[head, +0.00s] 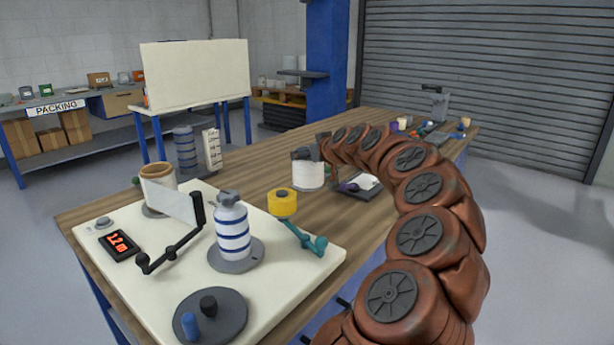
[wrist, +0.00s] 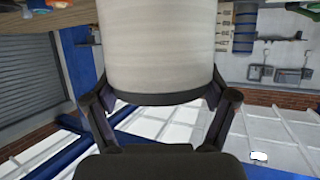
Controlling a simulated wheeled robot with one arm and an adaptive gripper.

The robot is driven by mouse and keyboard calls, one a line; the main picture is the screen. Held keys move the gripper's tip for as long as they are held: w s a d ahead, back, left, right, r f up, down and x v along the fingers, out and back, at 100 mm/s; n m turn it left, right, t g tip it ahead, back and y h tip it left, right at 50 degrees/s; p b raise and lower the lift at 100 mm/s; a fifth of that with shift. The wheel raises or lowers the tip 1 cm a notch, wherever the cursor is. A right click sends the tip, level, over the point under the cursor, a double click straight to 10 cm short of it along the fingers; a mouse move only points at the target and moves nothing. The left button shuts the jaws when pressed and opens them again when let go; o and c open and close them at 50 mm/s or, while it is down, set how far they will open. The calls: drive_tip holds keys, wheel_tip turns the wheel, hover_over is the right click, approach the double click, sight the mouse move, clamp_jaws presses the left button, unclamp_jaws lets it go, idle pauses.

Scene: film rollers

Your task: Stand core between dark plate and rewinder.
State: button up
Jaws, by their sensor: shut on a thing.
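A white cylinder with a dark end band, which I take as the core (head: 308,175), is upright over the wooden table. My gripper (head: 322,150) is shut on it. In the wrist view the core (wrist: 158,45) fills the top middle, between the two fingers of my gripper (wrist: 160,100). I cannot tell whether its base touches the table. The dark plate (head: 347,193), with a white item and a purple piece on it, lies just right of the core. The rewinder (head: 320,262) is the cream board with rollers at front left of the core.
A grey-blue cylinder (head: 185,148) and a white card (head: 212,150) stand behind. Small items lie at the table's far end. Bare wood shows left of the core.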

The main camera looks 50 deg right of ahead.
drive_tip(key=shift+s+f, duration=0.1)
drive_tip(key=shift+f, duration=2.6)
drive_tip(key=shift+f+b, duration=0.1)
drive_tip(key=shift+b, duration=0.2)
drive_tip(key=o, duration=1.2)
drive_tip(key=v, duration=1.2)
